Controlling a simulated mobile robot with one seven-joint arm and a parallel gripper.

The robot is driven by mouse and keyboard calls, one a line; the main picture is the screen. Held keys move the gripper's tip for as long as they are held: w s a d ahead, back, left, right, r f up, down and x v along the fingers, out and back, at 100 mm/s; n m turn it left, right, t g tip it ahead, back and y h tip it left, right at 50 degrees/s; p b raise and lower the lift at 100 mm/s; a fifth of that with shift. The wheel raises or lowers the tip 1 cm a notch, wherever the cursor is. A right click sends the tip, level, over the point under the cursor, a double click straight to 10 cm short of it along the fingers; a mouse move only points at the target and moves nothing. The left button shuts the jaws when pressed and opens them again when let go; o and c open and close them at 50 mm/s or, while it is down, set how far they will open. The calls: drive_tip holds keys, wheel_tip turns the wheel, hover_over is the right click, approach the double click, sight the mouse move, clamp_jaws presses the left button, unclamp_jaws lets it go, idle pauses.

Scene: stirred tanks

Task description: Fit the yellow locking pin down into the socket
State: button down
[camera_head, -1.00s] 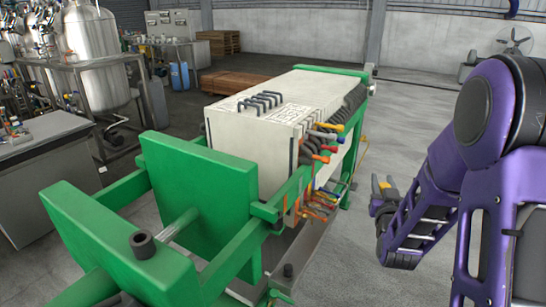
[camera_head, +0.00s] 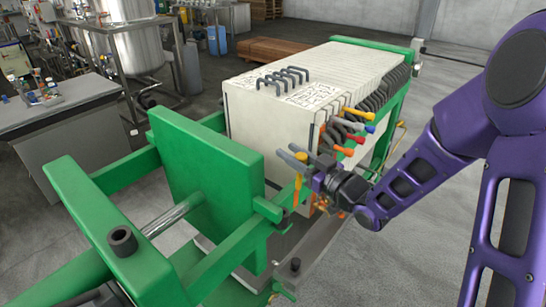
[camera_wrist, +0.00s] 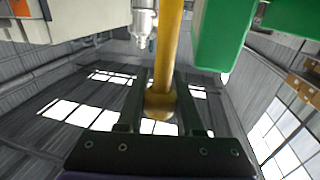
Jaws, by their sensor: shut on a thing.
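The yellow locking pin (camera_head: 298,190) hangs below the fingers of my gripper (camera_head: 293,157), beside the near right corner of the pale plate stack. In the wrist view, the pin (camera_wrist: 170,45) runs from the top edge down between the two dark fingers of my gripper (camera_wrist: 158,95), with a rounded yellow end there. My gripper is shut on it. A dark hollow collar (camera_head: 123,241) stands on the near green beam, well left of the pin. It looks like a socket, but I cannot tell whether it is the one named.
The pale plate stack (camera_head: 265,125) has coloured-handled valves (camera_head: 355,122) and dark hoses on its right side. A green upright plate (camera_head: 200,180) stands before it. A dark stub (camera_head: 295,265) sits on the steel rail. Open floor (camera_head: 430,240) lies right.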

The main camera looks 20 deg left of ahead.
sight(263, 186)
drive_tip(key=s+a+n+g+y, duration=0.2)
drive_tip(key=s+a+g, duration=0.1)
drive_tip(key=s+a, duration=0.1)
drive_tip(key=shift+d+f+b, duration=0.15)
drive_tip(key=shift+f+b, duration=1.3)
drive_tip(key=shift+f, duration=0.35)
drive_tip(key=shift+d+f+b, duration=0.1)
drive_tip(key=shift+f+b, duration=1.35)
drive_tip(key=shift+f, duration=1.45)
drive_tip(key=shift+c, duration=2.4)
unclamp_jaws()
